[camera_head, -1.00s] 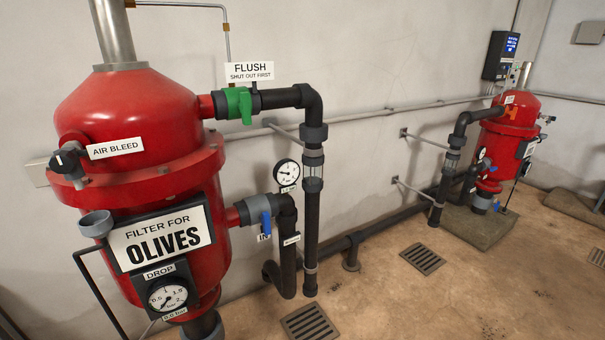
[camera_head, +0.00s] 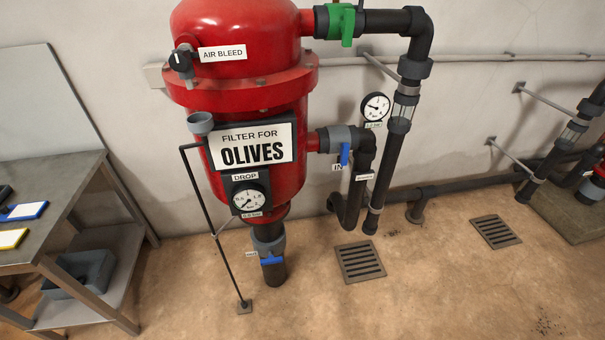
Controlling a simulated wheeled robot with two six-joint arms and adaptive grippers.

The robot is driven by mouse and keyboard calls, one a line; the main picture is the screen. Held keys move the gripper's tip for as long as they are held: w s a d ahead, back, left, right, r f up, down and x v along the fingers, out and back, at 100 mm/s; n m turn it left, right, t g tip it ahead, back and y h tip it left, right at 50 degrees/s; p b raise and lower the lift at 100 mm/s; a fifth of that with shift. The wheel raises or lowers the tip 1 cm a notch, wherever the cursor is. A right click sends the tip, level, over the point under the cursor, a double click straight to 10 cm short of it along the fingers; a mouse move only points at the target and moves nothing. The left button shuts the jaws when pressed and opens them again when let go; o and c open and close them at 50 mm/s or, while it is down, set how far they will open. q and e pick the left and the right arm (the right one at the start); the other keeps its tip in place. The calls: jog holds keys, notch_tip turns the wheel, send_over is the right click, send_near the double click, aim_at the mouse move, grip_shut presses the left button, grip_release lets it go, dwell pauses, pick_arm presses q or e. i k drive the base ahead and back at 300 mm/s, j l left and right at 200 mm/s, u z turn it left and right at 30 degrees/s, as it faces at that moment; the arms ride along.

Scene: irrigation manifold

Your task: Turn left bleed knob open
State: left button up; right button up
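The black air bleed knob (camera_head: 181,62) sits on the upper left side of the red filter tank (camera_head: 240,85), beside a white "AIR BLEED" label (camera_head: 222,53). A small grey spout is under the knob. A grey cup (camera_head: 201,123) on a thin black drain pipe stands below it. The tank's sign (camera_head: 252,147) reads "FILTER FOR OLIVES". Neither of my grippers shows in the head view.
A grey metal table (camera_head: 60,215) with blue and yellow items stands at the left, a grey bin (camera_head: 80,275) on its lower shelf. A green-handled valve (camera_head: 341,24) and black pipes are right of the tank. The floor in front is mostly clear, with grates (camera_head: 360,261).

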aim_at(179, 60)
jog(key=j+z, duration=1.25)
jog(key=k+j, duration=0.05)
